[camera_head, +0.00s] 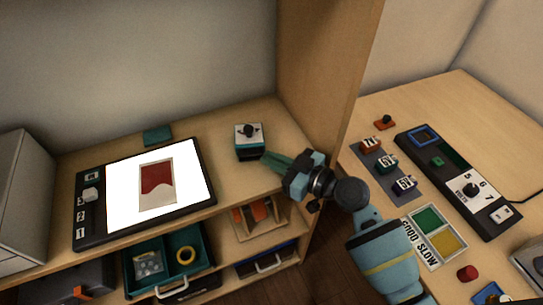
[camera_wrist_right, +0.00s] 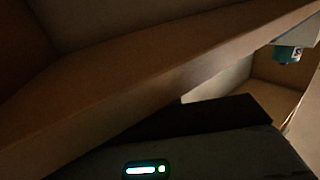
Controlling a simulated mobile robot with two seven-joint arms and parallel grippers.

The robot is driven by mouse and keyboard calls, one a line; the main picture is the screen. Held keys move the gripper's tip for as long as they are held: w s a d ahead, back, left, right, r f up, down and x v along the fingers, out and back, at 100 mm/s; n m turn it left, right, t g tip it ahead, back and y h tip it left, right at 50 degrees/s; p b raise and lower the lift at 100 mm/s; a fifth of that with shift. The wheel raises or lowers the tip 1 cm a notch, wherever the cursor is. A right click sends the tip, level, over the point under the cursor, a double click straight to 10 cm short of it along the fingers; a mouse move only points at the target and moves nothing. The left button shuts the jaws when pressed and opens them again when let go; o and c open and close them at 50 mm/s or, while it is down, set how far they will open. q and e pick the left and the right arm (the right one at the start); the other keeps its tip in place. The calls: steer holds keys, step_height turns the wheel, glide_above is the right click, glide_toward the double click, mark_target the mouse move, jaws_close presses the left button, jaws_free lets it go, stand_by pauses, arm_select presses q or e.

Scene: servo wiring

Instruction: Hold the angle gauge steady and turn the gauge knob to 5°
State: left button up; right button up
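The angle gauge (camera_head: 250,151), a small teal block with a white face, stands on the wooden shelf top near its right side. A black gauge knob (camera_head: 248,130) sits on its face. My right gripper (camera_head: 268,159) has its teal fingers just right of the gauge, pointing at it, with no clear contact. The finger gap cannot be made out. In the right wrist view the fingers do not show clearly, and a teal object at the upper right (camera_wrist_right: 288,54) is too cut off to name. My left gripper is not in view.
A black-framed board (camera_head: 205,163) with a white surface lies left of the gauge. An upright wooden panel (camera_head: 322,75) stands behind my right arm. The right-hand table holds a black control panel (camera_head: 455,170) and small labelled blocks (camera_head: 386,163). An open teal drawer (camera_head: 165,262) is below.

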steer(key=shift+o, duration=0.5)
steer(key=o, duration=1.5)
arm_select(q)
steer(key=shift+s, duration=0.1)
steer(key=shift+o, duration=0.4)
